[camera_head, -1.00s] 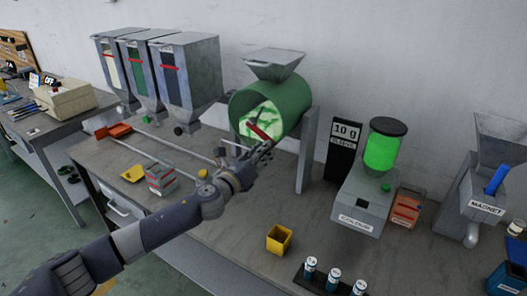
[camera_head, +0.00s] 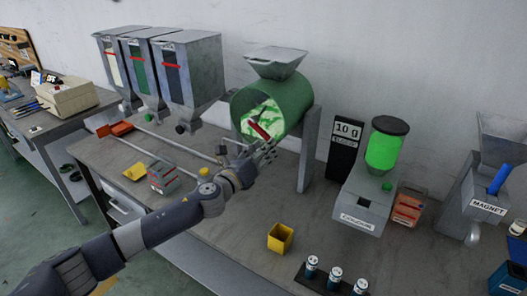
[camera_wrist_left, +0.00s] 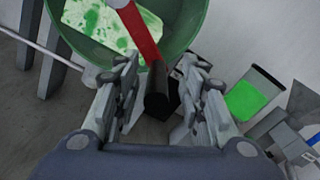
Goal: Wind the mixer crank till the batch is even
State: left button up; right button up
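The mixer is a green drum (camera_head: 285,98) with a grey hopper (camera_head: 276,62) on top, held on grey legs. Its open front shows a light green batch with darker green patches (camera_wrist_left: 98,22), so the colour looks uneven. A red crank arm (camera_head: 259,130) crosses the drum's front and ends in a black handle (camera_wrist_left: 156,95). My left gripper (camera_head: 265,155) is at the crank. In the left wrist view its fingers (camera_wrist_left: 159,75) stand apart on either side of the black handle, with gaps visible. My right gripper is not in view.
Three grey hoppers (camera_head: 188,85) stand left of the mixer. A colour doser (camera_head: 362,205) with a green jar is at the right, beside a black "10 g" sign (camera_head: 343,148). A yellow cup (camera_head: 280,238) and several small bottles (camera_head: 333,279) stand in front.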

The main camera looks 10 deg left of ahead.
pick_arm(q)
jog(key=v, duration=1.2)
dwell(0.4)
